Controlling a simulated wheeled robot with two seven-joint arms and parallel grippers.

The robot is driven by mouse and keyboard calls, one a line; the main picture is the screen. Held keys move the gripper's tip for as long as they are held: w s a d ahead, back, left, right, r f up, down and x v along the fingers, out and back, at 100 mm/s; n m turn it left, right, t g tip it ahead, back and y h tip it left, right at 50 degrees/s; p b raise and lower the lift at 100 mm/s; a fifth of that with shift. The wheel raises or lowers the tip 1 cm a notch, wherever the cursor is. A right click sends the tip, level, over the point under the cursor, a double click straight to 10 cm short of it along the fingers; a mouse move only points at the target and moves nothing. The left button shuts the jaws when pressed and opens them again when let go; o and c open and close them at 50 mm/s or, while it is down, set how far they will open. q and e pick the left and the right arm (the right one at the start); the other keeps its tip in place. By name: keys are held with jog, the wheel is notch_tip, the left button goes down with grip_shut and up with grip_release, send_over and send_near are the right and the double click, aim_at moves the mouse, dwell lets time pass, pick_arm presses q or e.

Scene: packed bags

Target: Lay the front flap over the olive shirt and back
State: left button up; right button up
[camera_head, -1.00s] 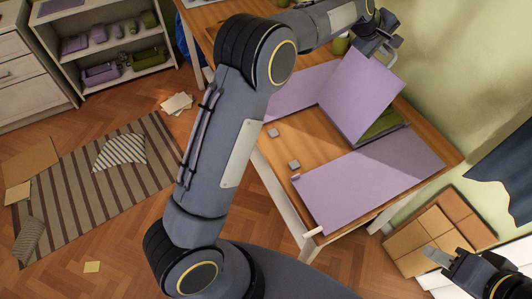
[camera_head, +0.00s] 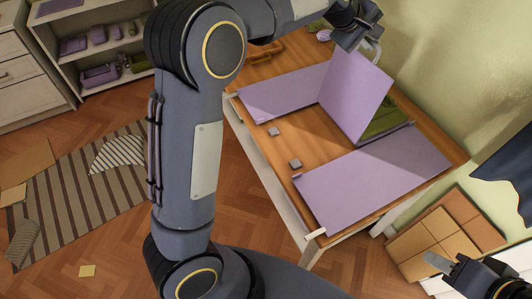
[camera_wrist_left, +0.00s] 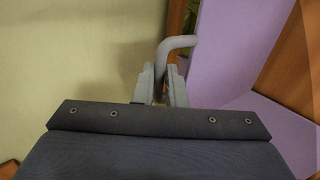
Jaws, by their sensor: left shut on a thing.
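A raised lilac flap (camera_head: 355,95) stands steeply on the wooden table. A grey loop handle (camera_wrist_left: 180,42) is at its upper edge. My left gripper (camera_head: 366,48) is shut on this handle; its fingers also show in the left wrist view (camera_wrist_left: 160,87). The olive shirt (camera_head: 384,120) lies behind and right of the raised flap, partly hidden by it. Two more lilac flaps lie flat on the table, one at the left (camera_head: 282,94) and one at the front right (camera_head: 380,178). My right gripper (camera_head: 440,261) is at the lower right, away from the table; its finger opening is unclear.
Two small grey blocks (camera_head: 295,164) lie on the bare wood between the flat flaps. The table (camera_head: 262,140) stands near a wall. Cardboard boxes (camera_head: 435,238) are on the floor beside it. My left arm crosses the middle of the head view.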

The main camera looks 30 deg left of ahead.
pick_arm(q)
jog(key=shift+s+a, duration=0.65)
jog(key=shift+s, duration=0.25)
jog(key=s+a+b, duration=0.1)
jog(key=s, duration=0.1)
jog(key=s+a+b, duration=0.1)
jog(key=s+a, duration=0.1)
jog(key=shift+a+b, duration=0.1)
jog(key=shift+b, duration=0.2)
